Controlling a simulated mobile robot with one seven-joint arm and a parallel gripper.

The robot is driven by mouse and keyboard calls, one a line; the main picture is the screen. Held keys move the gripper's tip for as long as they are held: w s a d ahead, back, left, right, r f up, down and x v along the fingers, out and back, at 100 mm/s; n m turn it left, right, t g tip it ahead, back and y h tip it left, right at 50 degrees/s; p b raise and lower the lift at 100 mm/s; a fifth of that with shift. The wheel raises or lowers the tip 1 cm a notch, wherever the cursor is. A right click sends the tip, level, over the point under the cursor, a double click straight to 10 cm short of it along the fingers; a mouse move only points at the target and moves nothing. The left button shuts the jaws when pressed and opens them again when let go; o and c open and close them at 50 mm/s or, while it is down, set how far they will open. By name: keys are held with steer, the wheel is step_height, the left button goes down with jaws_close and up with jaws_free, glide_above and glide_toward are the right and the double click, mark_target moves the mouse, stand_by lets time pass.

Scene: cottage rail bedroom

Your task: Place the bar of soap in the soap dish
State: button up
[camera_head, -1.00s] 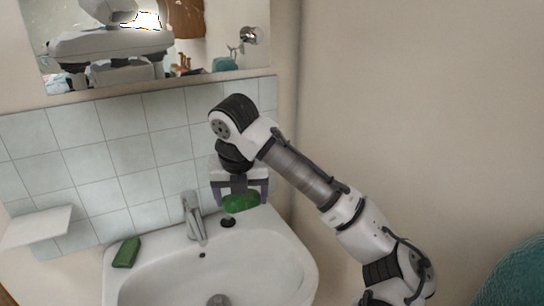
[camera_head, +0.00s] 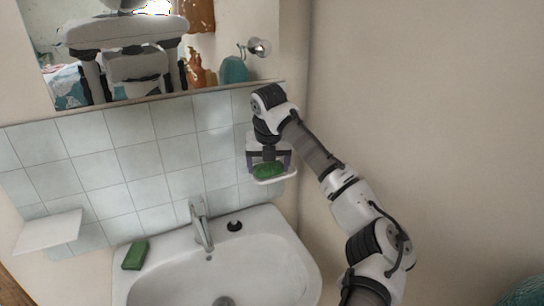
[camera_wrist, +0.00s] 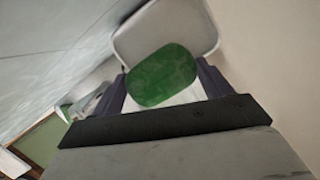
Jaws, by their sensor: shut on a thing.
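My gripper (camera_head: 269,166) is shut on a rounded green bar of soap (camera_head: 267,171), held level in front of the tiled wall at the right end of the sink. A white soap dish (camera_head: 289,174) on the wall shows just around and below the soap. In the wrist view, the soap (camera_wrist: 162,77) sits between the two dark fingers, and the white dish (camera_wrist: 165,28) with its rounded rim lies beyond it, overlapped by the soap. I cannot tell whether the soap touches the dish.
A white sink (camera_head: 185,275) with a chrome tap (camera_head: 201,222) is below. A darker green block (camera_head: 135,255) lies on its left rim, and a dark round object (camera_head: 234,226) on its back rim. A white shelf (camera_head: 48,232) is at left, a mirror (camera_head: 150,50) above.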

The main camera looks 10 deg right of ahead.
steer(key=shift+w+d+f+p, duration=0.15)
steer(key=shift+w+d+p, duration=0.4)
steer(key=shift+w, duration=0.3)
steer(key=shift+w+d+f+p, duration=0.15)
steer(key=shift+w+d+p, duration=0.4)
steer(key=shift+w, duration=0.3)
steer(key=shift+a+f, duration=0.15)
steer(key=shift+f, duration=0.35)
steer(key=shift+f, duration=0.1)
steer(key=shift+f, duration=0.1)
steer(key=o, duration=0.8)
steer(key=shift+s+r+b, duration=0.1)
steer(key=shift+r+b, duration=0.2)
steer(key=s+b, duration=0.1)
steer(key=s, duration=0.3)
steer(key=s+a+b, duration=0.1)
steer(key=s+b, duration=0.1)
steer(key=s, duration=0.2)
steer(key=s+a+r+b, duration=0.1)
steer(key=s, duration=0.3)
steer(key=shift+a, duration=0.25)
